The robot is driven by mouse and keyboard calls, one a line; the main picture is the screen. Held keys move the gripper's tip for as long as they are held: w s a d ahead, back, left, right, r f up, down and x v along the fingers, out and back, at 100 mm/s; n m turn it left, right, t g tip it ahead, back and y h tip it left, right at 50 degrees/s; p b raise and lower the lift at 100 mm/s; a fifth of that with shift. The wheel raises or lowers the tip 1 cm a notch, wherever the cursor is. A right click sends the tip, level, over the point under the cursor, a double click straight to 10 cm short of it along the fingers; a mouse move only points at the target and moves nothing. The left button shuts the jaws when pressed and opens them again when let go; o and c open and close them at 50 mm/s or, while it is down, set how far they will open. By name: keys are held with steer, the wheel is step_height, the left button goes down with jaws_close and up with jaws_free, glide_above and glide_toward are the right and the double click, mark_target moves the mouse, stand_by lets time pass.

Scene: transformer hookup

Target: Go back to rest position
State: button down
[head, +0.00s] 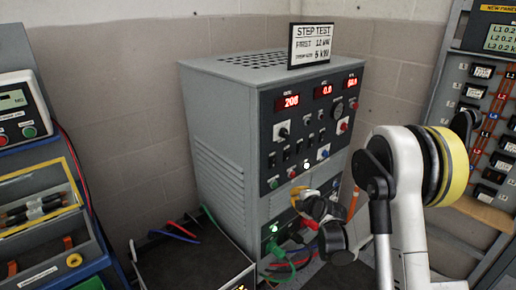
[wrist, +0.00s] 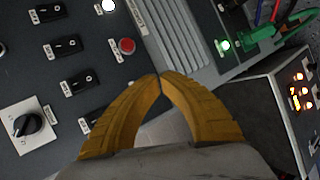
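My gripper (wrist: 158,76) shows in the wrist view with its two yellow fingers curving together and their tips meeting. Nothing shows between them. In the head view my gripper (head: 297,191) is small and partly hidden by my wrist, in front of the lower part of the grey load bank cabinet (head: 222,150). In the wrist view the fingertips lie over the cabinet's dark panel (wrist: 85,75), near a red button (wrist: 127,45). I cannot tell whether they touch it. Black switches (wrist: 66,45) line the panel, and a white lamp (wrist: 109,5) is lit.
Green plugs and cables (head: 277,253) come out of the cabinet's lower front, by a lit green lamp (wrist: 224,45). A dark box (head: 190,262) with loose coloured cables stands to the left. A blue rack (head: 60,225) is at far left, a panel board (head: 490,110) at right.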

steer(key=s+a+r+m+g, duration=0.3)
steer(key=s+r+m, duration=0.6)
steer(key=s+r, duration=0.75)
steer(key=s+d+m+g+h, duration=0.1)
steer(key=s+m, duration=0.9)
steer(key=s, duration=1.2)
steer(key=shift+s+f+g+h, duration=0.3)
steer(key=shift+g+h, duration=0.2)
steer(key=shift+h, duration=0.1)
steer(key=shift+d, duration=0.1)
